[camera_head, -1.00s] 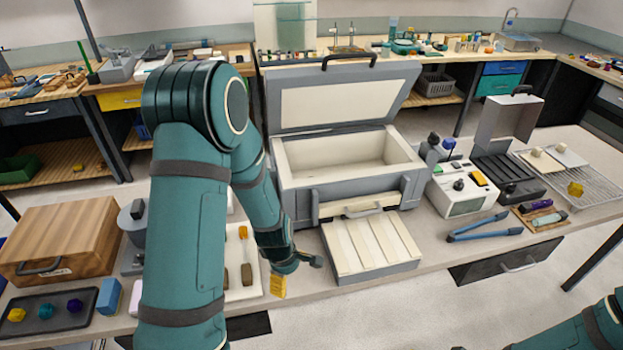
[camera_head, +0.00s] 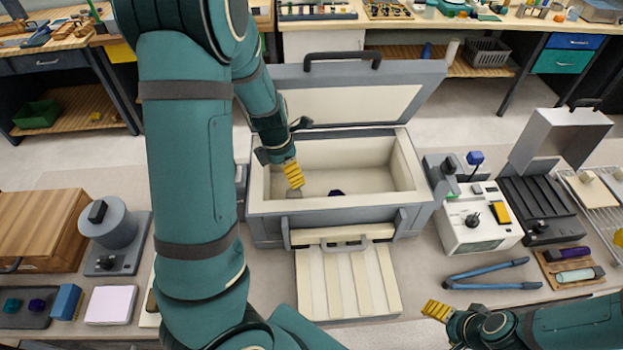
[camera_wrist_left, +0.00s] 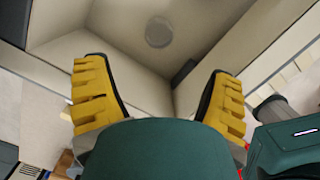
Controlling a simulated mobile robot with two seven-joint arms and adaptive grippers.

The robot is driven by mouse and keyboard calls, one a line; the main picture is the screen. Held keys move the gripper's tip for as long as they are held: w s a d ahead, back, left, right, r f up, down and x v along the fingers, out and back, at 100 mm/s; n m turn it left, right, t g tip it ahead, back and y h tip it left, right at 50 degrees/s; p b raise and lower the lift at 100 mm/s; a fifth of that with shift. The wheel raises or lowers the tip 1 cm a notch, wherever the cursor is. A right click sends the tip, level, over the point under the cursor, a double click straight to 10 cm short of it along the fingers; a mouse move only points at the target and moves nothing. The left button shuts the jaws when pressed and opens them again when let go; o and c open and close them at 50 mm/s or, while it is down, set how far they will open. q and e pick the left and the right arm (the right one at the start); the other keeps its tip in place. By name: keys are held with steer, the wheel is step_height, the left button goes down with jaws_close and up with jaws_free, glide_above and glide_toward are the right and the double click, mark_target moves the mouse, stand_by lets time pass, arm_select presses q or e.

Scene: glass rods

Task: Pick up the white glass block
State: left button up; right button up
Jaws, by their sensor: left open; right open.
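A pale, slightly pinkish white block (camera_head: 110,305) lies on the bench at the lower left, beside a blue block (camera_head: 65,302); it looks like the white glass block. My left gripper (camera_head: 294,176) is far from it, over the left part of the open kiln box (camera_head: 345,221). Its yellow fingers are apart with nothing between them in the left wrist view (camera_wrist_left: 157,72). A small grey piece (camera_head: 294,192) shows just below its tips. My right gripper (camera_head: 436,310) is open and low at the right, near the bench's front edge.
A dark purple piece (camera_head: 336,192) lies in the kiln. A pale round disc (camera_wrist_left: 159,32) shows inside it in the wrist view. A dark tray (camera_head: 20,320), wooden box (camera_head: 45,225), white control unit (camera_head: 478,225) and blue tongs (camera_head: 490,277) stand around.

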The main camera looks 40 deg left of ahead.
mark_target(294, 193)
arm_select(q)
steer(key=f+b, duration=0.1)
steer(key=f, duration=0.4)
steer(key=w+f+b, duration=0.1)
steer(key=f, duration=0.1)
steer(key=shift+d+f+b, duration=0.15)
steer(key=shift+f+b, duration=0.05)
steer(key=shift+b, duration=0.1)
steer(key=shift+w+d+f+b, duration=0.1)
steer(key=shift+w+f+b, duration=0.1)
steer(key=shift+f, duration=0.8)
steer(key=shift+w+a+f+b, duration=0.1)
steer(key=shift+f+b, duration=0.15)
steer(key=shift+f, duration=0.75)
steer(key=shift+w+d+f+b, duration=0.1)
steer(key=shift+f+b, duration=0.1)
steer(key=shift+f, duration=0.8)
steer(key=c, duration=1.4)
steer(key=shift+r+p, duration=1.3)
steer(key=shift+r, duration=3.75)
